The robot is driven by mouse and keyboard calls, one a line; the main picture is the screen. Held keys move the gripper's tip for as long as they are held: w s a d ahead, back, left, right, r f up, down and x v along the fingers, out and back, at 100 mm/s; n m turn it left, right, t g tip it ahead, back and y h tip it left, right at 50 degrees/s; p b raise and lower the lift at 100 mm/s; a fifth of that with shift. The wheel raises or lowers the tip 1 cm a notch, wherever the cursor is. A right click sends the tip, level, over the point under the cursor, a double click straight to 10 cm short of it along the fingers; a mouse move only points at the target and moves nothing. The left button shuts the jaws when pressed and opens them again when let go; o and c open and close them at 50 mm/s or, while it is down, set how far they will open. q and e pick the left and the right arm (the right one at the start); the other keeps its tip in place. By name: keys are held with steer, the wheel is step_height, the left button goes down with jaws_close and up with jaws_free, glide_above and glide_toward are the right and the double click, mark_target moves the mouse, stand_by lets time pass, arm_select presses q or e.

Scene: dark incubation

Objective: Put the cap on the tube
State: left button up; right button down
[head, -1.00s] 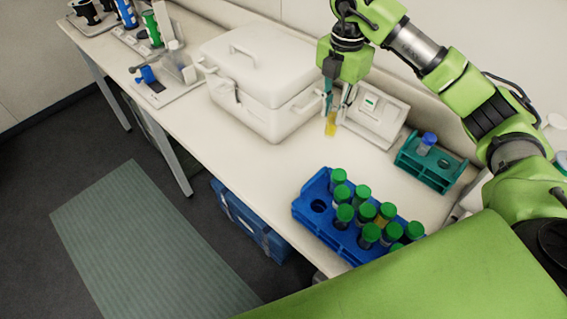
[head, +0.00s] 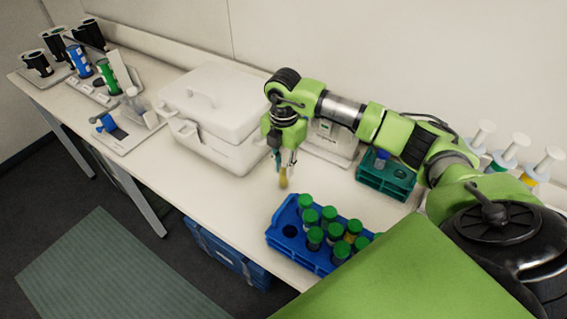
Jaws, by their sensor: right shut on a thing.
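My right gripper (head: 281,155) is shut on a tube with yellow contents (head: 283,178). It holds the tube roughly upright near the front right of the white box. The jaws hide the top of this tube, so I cannot tell whether a cap is on it. A blue rack (head: 274,242) in front holds several green-capped tubes (head: 310,218), with an empty hole at its left. A teal rack (head: 372,181) behind the arm holds a blue-capped tube (head: 381,158). No loose cap is clearly visible. My left gripper is not in view.
A white lidded box (head: 213,110) stands left of the gripper. A white device (head: 326,142) is behind it. A tray (head: 126,134) with a blue item and racks of bottles stand further left. White plunger-like tools (head: 511,150) are at right. The bench's left front is clear.

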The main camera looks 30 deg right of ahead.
steer(key=shift+f, duration=0.15)
steer(key=c, duration=2)
jaws_free()
steer(key=shift+o, duration=0.8)
steer(key=shift+r, duration=0.25)
steer(key=shift+w+r+b, duration=0.1)
steer(key=shift+r+b, duration=0.15)
steer(key=shift+b, duration=0.05)
step_height(320, 180, up, 11)
steer(key=b, duration=0.3)
steer(key=shift+r+b, duration=0.2)
steer(key=shift+b, duration=0.15)
